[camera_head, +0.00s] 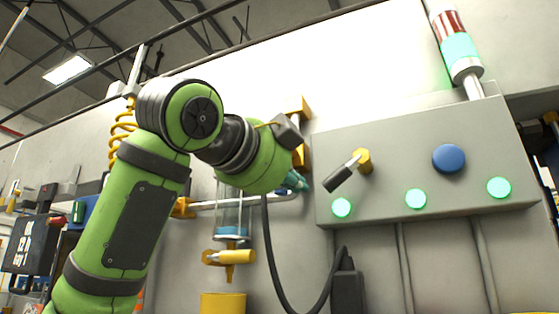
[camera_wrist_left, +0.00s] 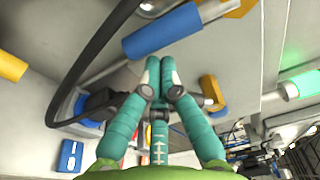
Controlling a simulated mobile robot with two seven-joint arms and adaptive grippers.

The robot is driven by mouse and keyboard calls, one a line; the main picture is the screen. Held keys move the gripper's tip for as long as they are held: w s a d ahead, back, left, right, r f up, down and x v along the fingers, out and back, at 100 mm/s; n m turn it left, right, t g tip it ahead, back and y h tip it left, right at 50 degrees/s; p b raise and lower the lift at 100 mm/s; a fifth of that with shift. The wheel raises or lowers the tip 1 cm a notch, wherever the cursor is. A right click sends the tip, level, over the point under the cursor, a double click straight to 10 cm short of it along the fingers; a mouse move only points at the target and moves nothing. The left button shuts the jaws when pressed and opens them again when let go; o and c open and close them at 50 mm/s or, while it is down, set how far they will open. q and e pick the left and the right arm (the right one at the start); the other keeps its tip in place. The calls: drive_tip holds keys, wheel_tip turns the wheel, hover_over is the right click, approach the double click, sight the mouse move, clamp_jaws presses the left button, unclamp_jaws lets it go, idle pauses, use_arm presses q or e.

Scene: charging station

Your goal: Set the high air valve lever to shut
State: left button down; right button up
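My left gripper (camera_head: 298,182) reaches up beside the grey control box, with its teal fingers at the box's left edge. In the left wrist view its fingertips (camera_wrist_left: 160,72) are close together with nothing visible between them. A blue lever handle (camera_wrist_left: 165,32) on a metal stem lies just beyond them, apart as far as I can see. A yellow bracket-like part (camera_head: 300,108) shows behind the gripper and is partly hidden by it. Lower down, a yellow-handled valve (camera_head: 232,257) sits under a clear cylinder. I cannot tell for sure which is the high lever. My right gripper is not in view.
The control box (camera_head: 390,135) carries a black-handled switch (camera_head: 342,178), a blue button (camera_head: 449,158) and green lights. A signal tower (camera_head: 460,52) stands above it. A black cable (camera_head: 272,265) loops below the gripper. A yellow container (camera_head: 222,303) is at the bottom.

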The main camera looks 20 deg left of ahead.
use_arm(q)
drive_tip(key=shift+w+a, duration=0.1)
drive_tip(key=shift+a, duration=0.05)
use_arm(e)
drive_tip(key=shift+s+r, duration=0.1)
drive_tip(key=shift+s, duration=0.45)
